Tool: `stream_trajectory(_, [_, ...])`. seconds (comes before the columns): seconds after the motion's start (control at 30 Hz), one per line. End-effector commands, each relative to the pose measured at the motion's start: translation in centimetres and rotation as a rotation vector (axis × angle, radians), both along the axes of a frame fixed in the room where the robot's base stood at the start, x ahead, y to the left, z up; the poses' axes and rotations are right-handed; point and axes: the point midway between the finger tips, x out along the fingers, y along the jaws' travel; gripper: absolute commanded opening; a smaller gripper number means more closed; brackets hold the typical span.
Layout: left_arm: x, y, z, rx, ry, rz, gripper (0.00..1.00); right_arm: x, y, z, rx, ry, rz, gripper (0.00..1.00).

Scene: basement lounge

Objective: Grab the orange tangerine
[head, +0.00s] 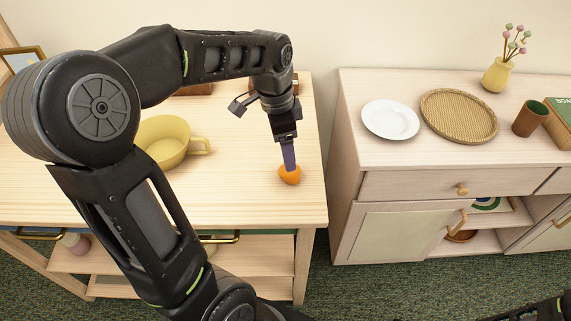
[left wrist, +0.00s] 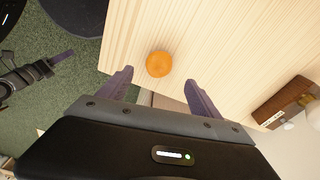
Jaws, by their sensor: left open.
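The orange tangerine (head: 290,176) sits on the light wooden table (head: 262,206) near its right edge. In the left wrist view the tangerine (left wrist: 159,64) lies on the wood just beyond the fingertips, roughly centred between them. My left gripper (head: 289,164) points down at the tangerine in the head view, and its fingers hide the top of the fruit. In the left wrist view the left gripper (left wrist: 158,78) is open, with its two purple fingers apart and nothing between them.
A yellow cup-like bowl with a handle (head: 165,141) stands left of the tangerine, partly behind my arm. A cabinet (head: 350,150) across a narrow gap bears a white plate (head: 391,119), a woven tray (head: 459,115), a brown cup (head: 529,119) and a yellow vase (head: 498,75).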

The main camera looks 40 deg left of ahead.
Motion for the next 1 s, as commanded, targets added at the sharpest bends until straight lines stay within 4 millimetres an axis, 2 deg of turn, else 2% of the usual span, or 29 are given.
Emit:
stream_trajectory(0.2, [0.0, 0.0, -0.3, -0.001, 0.001, 0.000, 0.74, 0.0, 0.0, 0.0, 0.000, 0.000, -0.001, 0.37])
stream_trajectory(0.47, [0.2, -0.2, -2.6, 0.000, 0.001, 0.001, 0.74, 0.0, 0.0, 0.1, 0.000, 0.000, 0.000, 0.37])
stream_trajectory(0.77, [0.2, -0.2, -2.7, 0.000, 0.000, 0.001, 0.74, 0.0, 0.0, 0.1, 0.000, 0.000, 0.000, 0.37])
stream_trajectory(0.87, [0.2, -0.3, -3.4, 0.000, 0.001, 0.001, 0.74, 0.0, 0.0, 0.3, 0.000, 0.000, 0.000, 0.37])
stream_trajectory(1.0, [0.3, -0.5, -5.3, -0.001, 0.004, 0.001, 0.74, 0.0, 0.0, 0.7, 0.000, 0.001, 0.000, 0.37])
